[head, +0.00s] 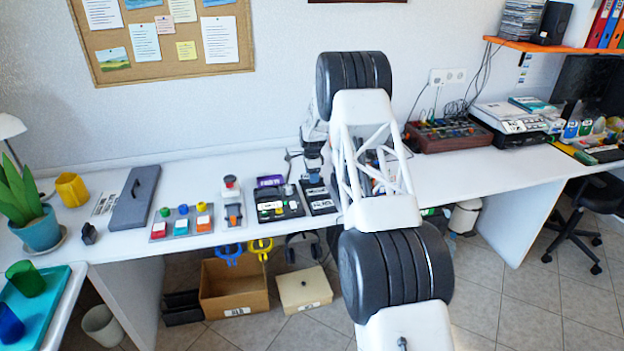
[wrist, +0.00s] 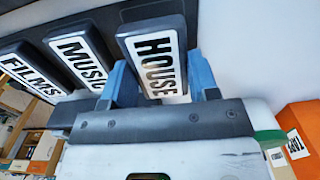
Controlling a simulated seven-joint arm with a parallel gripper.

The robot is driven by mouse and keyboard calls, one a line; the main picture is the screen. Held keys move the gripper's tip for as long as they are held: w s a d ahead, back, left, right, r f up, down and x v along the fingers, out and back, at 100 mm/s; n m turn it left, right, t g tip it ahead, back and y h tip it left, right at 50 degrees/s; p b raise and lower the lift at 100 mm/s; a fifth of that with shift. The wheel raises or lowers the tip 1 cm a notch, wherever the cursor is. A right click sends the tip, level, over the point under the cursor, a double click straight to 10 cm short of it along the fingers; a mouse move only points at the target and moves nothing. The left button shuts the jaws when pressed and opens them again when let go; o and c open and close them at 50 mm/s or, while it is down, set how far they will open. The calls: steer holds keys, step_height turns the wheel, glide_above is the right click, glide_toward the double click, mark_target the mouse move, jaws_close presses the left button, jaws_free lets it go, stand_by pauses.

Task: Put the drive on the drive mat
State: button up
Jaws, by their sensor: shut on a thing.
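My gripper (wrist: 160,80) has its two blue fingers on either side of a dark drive labelled HOUSE (wrist: 153,50) in the wrist view, and is shut on it. Two similar dark drives, MUSIC (wrist: 84,58) and FILMS (wrist: 30,66), lie beside it to the left. I cannot tell whether the HOUSE drive is lifted. In the head view my gripper (head: 314,174) points down over a black item with white labels (head: 319,199) on the white desk; the held drive is too small to make out there. I cannot pick out the drive mat for certain.
Left of my gripper on the desk (head: 220,172) stand a black button panel (head: 279,204), a purple item (head: 270,181), coloured button boxes (head: 182,222) and a grey slab (head: 135,197). An orange box labelled TAPE (wrist: 300,120) shows at right in the wrist view.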

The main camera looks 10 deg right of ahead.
steer(key=shift+f, duration=0.9)
steer(key=shift+f, duration=0.15)
steer(key=o, duration=1)
step_height(320, 180, up, 12)
stand_by(0.4)
